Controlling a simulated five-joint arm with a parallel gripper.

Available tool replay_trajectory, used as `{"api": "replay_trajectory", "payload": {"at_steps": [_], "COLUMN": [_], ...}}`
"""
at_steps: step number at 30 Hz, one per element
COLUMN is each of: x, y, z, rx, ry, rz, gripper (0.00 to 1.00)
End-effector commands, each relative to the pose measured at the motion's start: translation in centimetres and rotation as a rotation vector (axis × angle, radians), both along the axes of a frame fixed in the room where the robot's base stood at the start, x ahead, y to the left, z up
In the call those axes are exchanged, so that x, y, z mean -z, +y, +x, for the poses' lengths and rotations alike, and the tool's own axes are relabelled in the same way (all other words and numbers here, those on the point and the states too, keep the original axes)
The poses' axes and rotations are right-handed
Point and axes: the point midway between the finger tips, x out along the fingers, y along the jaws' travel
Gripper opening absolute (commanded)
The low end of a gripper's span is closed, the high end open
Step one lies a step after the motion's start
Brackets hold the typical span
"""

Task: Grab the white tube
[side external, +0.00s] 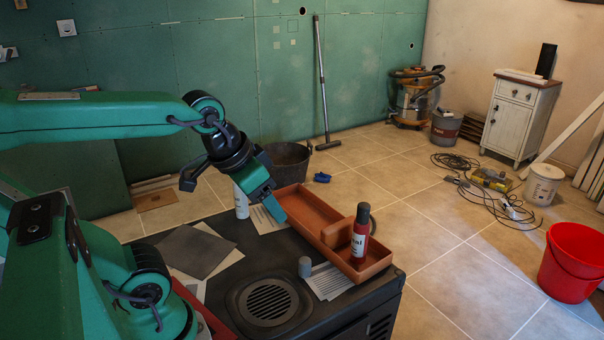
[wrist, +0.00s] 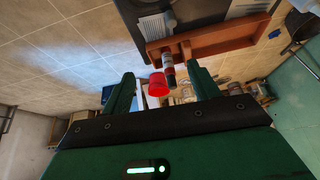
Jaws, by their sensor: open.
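The white tube (side external: 241,201) stands upright on the dark worktop in the side view, near its back edge and left of the tray. My gripper (side external: 275,207) is above the worktop, tilted downward, and partly overlaps the tube's right side in the picture. I cannot tell its exact distance from the tube. In the wrist view the two green fingers (wrist: 160,73) are spread apart with nothing between them.
A terracotta tray (side external: 305,207) lies right of the tube, with a red bottle (side external: 360,235) in its near end. A grey cylinder (side external: 305,267), papers and a round grille (side external: 268,301) are on the worktop. A red bucket (side external: 574,265) stands on the floor.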

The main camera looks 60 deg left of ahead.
Motion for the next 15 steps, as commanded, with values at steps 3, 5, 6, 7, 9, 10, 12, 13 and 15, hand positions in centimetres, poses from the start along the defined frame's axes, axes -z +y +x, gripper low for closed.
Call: {"api": "replay_trajectory", "payload": {"at_steps": [3,5,6,7,9,10,12,13,15], "x": [-0.4,-0.6,-0.8,-0.8,-1.0,-1.0,-1.1,-1.1,-1.0], "y": [1.3,2.2,2.8,3.3,4.6,5.2,6.6,7.2,8.8], "z": [1.3,2.0,2.6,3.0,3.9,4.3,5.3,5.7,6.5], "rx": [-0.014,-0.018,-0.022,-0.025,-0.030,-0.033,-0.036,-0.040,-0.043], "ry": [0.032,0.050,0.063,0.074,0.101,0.112,0.137,0.147,0.174], "rz": [0.017,0.026,0.032,0.037,0.046,0.050,0.057,0.060,0.064], "gripper": [0.61,0.61,0.61,0.61,0.61,0.61,0.61,0.61,0.61]}}
